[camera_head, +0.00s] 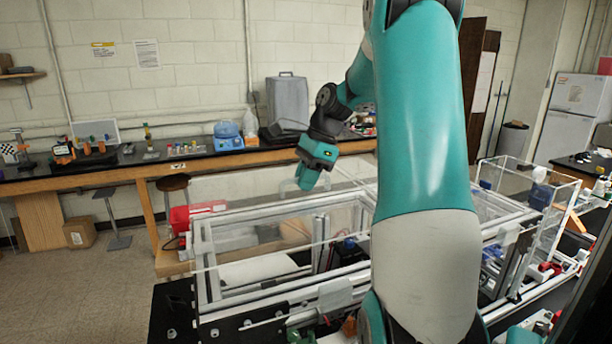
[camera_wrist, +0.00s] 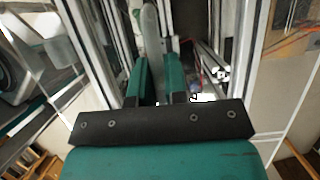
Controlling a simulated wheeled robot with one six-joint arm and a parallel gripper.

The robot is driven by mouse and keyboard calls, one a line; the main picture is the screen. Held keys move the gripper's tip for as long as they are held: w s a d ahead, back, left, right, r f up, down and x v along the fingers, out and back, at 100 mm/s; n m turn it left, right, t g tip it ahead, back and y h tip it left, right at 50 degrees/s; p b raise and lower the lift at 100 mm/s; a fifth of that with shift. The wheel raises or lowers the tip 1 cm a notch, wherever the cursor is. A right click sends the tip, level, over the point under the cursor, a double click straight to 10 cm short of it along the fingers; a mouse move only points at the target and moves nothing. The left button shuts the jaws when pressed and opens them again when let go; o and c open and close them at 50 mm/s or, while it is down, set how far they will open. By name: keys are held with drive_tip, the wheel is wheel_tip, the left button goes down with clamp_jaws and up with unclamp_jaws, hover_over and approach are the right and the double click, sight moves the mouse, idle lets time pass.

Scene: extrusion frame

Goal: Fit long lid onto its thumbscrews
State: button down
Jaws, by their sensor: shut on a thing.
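My gripper (camera_head: 308,181) hangs above the far side of the aluminium extrusion frame (camera_head: 262,213). In the wrist view my gripper (camera_wrist: 155,78) has its two teal fingers on either side of a grey upright handle (camera_wrist: 151,35), and is shut on it. The handle appears to belong to the long lid, a clear panel (camera_head: 250,187) seen faintly around the gripper in the head view. The panel's outline is hard to follow against the bench and frame. I cannot make out the thumbscrews. Whether the lid touches the frame cannot be told.
A clear-walled box (camera_head: 535,185) stands at the frame's right end. A red box (camera_head: 190,216) is behind its left end. A long bench (camera_head: 100,178) with lab items runs along the wall. Open floor (camera_head: 95,285) lies to the left. My upper arm hides the frame's middle.

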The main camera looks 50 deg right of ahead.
sight(306, 201)
drive_tip(key=shift+f+b, duration=1.65)
drive_tip(key=shift+f, duration=1.2)
drive_tip(key=shift+p, duration=1.45)
drive_tip(key=shift+f+b, duration=0.8)
drive_tip(key=shift+f, duration=1.2)
drive_tip(key=c, duration=1.1)
unclamp_jaws()
drive_tip(key=shift+s+f, duration=0.1)
drive_tip(key=shift+f, duration=0.05)
drive_tip(key=p+v, duration=0.2)
drive_tip(key=v, duration=1.5)
drive_tip(key=shift+d+r, duration=0.1)
drive_tip(key=shift+r, duration=0.2)
